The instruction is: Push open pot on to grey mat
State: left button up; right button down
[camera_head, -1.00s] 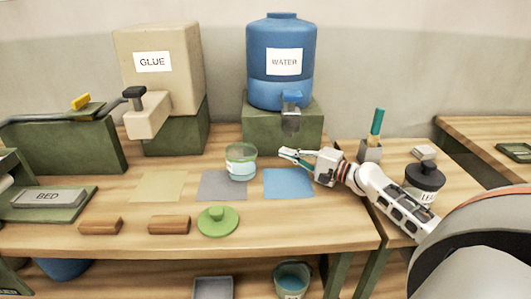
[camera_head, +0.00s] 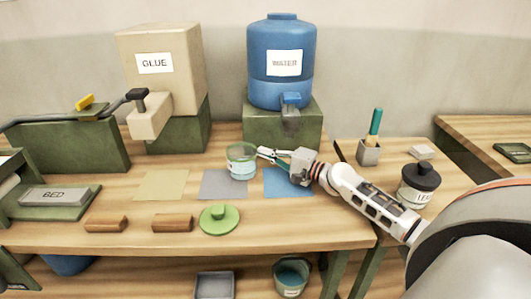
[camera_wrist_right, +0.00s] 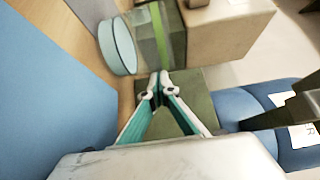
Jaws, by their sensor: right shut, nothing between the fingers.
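The open pot (camera_head: 241,170), clear glass with a green rim and pale teal lower part, stands upright at the upper right corner of the grey mat (camera_head: 215,190). It appears to overlap that corner; how far is hard to tell. My right gripper (camera_head: 264,153) is shut and empty, just right of the pot's upper side. I cannot tell if it touches. In the right wrist view, the shut fingertips (camera_wrist_right: 160,80) are close to the pot (camera_wrist_right: 119,46), seen sideways. My left gripper is not in view.
A blue mat (camera_head: 290,187) lies right of the grey mat, a beige mat (camera_head: 163,185) left. A green lid (camera_head: 219,220) and two wooden blocks (camera_head: 172,223) lie in front. The water tank (camera_head: 281,80) and glue box (camera_head: 175,60) stand behind.

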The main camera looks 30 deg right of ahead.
aim_at(248, 163)
jog(key=shift+a, duration=0.25)
jog(key=a, duration=0.2)
jog(key=a+p, duration=0.1)
jog(key=a, duration=0.1)
jog(key=s+a+p, duration=0.1)
jog(key=a, duration=0.2)
jog(key=shift+s+r, duration=0.1)
jog(key=shift+a, duration=0.3)
